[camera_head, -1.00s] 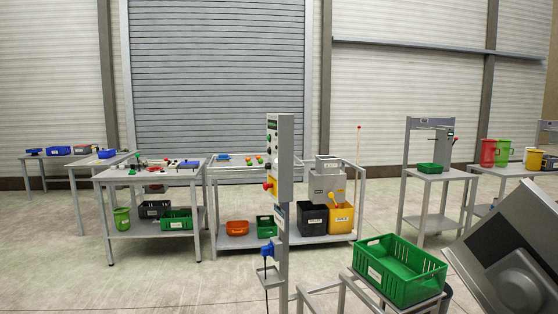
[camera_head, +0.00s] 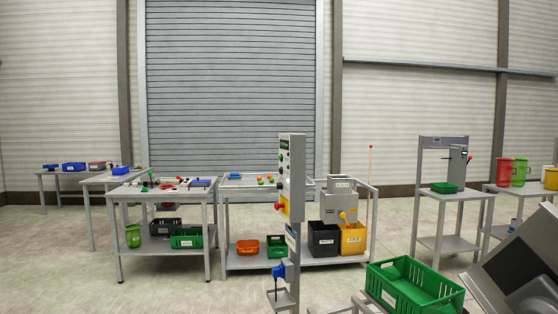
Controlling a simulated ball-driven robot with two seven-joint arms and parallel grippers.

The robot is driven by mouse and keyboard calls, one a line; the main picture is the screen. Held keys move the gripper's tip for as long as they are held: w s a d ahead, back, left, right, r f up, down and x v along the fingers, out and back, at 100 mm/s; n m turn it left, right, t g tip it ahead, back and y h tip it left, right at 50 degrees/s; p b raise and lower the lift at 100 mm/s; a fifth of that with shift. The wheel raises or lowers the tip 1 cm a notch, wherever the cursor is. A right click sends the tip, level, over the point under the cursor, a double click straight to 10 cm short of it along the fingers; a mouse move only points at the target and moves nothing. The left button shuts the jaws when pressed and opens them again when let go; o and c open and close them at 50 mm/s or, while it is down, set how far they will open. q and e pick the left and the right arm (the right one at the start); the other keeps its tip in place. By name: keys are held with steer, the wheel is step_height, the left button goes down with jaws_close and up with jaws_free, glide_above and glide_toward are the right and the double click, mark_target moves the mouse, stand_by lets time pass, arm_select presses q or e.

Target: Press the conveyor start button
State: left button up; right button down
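A grey control column (camera_head: 291,180) stands upright near the middle of the head view. Its left-facing side carries several small round buttons (camera_head: 281,157), green and dark, seen at a steep angle. A red button on a yellow block (camera_head: 282,207) sits lower on it. I cannot tell which button is the conveyor start button. A blue plug-like part (camera_head: 279,271) is further down the post. Neither of my grippers is in view.
A green crate (camera_head: 408,262) on a grey frame stands at the front right. A dark grey tilted panel (camera_head: 515,262) fills the lower right corner. Work tables (camera_head: 160,192) with parts and bins stand behind to the left. Open floor (camera_head: 170,285) lies at the front left.

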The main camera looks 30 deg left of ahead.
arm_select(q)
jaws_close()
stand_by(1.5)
